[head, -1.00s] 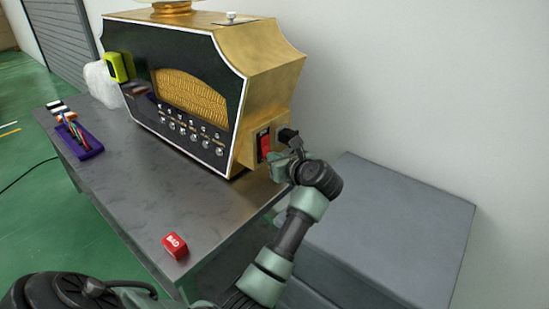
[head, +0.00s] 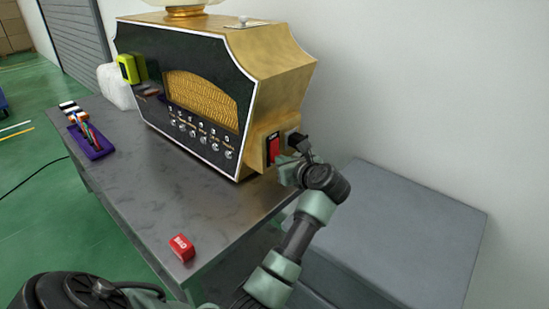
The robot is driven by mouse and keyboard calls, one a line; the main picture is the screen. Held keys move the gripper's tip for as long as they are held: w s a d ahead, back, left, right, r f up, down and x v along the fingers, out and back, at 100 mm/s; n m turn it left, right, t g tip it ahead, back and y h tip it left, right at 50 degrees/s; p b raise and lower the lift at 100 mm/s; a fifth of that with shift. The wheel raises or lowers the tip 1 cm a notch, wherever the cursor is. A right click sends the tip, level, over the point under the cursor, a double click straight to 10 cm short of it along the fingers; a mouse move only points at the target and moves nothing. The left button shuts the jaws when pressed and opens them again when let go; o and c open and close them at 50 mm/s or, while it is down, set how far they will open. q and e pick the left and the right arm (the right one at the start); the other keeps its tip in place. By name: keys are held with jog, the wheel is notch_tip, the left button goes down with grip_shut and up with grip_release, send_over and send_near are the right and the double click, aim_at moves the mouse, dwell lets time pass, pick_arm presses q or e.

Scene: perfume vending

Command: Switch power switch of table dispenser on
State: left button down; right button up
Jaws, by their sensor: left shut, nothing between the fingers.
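The gold and black table dispenser (head: 205,95) stands on a dark grey table (head: 170,205). My left gripper (head: 281,160) is shut and empty. Its tip is at the lower right edge of the switch; I cannot tell whether it touches. The gripper hides part of the side panel. Whether the switch is on or off is too small to tell. My right gripper is not in view.
A red block (head: 182,247) lies near the table's front edge. A grey box (head: 400,230) stands right of the table by the wall.

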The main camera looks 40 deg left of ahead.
pick_arm(q)
jog(key=shift+a, duration=0.1)
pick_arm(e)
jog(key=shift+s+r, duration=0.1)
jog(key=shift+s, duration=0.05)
pick_arm(q)
jog(key=shift+w+a+f, duration=0.1)
jog(key=shift+a, duration=0.05)
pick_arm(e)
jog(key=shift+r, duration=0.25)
